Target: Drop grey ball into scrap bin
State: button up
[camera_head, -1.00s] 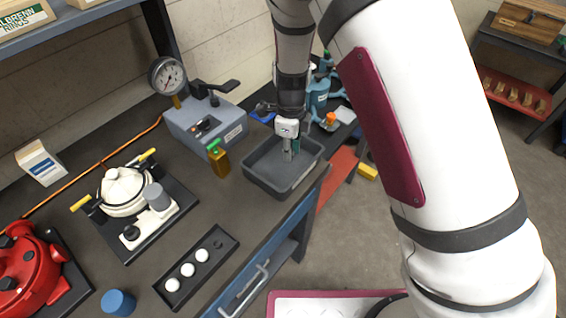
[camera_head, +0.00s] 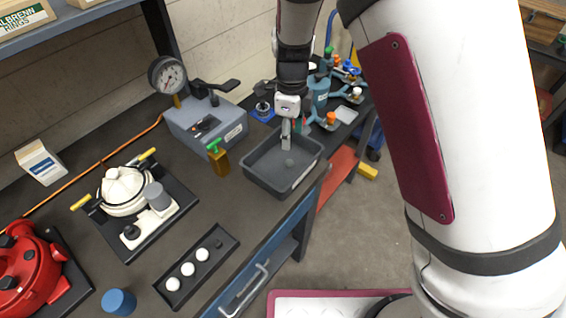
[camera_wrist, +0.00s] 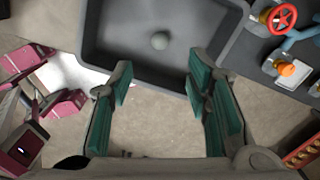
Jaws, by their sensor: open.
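The grey ball (camera_head: 289,162) lies on the floor of the grey open-topped bin (camera_head: 262,179) on the bench. In the wrist view the ball (camera_wrist: 160,40) rests inside the bin (camera_wrist: 130,65), apart from my fingers. My gripper (camera_head: 287,145) is above the bin, pointing down. In the wrist view my gripper (camera_wrist: 160,90) shows its green-padded fingers spread wide with nothing between them.
A black tray (camera_head: 203,280) with several white balls lies at the front of the bench. A grey gauge unit (camera_head: 200,122) stands left of the bin. Blue valve fittings (camera_head: 322,115) stand to its right. A white pot device (camera_head: 125,190) sits farther left.

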notch_tip(320, 180, up, 6)
jog(key=shift+f, duration=0.1)
dwell(0.5)
jog(key=s+d+r+n+t+y, duration=0.1)
jog(key=s+d+r+n, duration=0.15)
jog(key=r, duration=0.25)
jog(key=s+d+r+n+y, duration=0.1)
jog(key=d+r+n, duration=0.2)
jog(key=d+r, duration=0.1)
jog(key=s+d+r+n+t, duration=0.1)
jog(key=s+d+r+n, duration=0.2)
jog(key=s+d+n, duration=0.1)
jog(key=s+d+r+n+t+h, duration=0.1)
jog(key=s+d+r+n+t, duration=0.1)
jog(key=s+n, duration=0.4)
jog(key=s+d+r+n+t+h+b, duration=0.1)
jog(key=s+d+r+n, duration=0.4)
jog(key=s, duration=0.4)
jog(key=shift+d+n+t, duration=0.3)
jog(key=shift+n, duration=0.15)
jog(key=shift+r, duration=0.1)
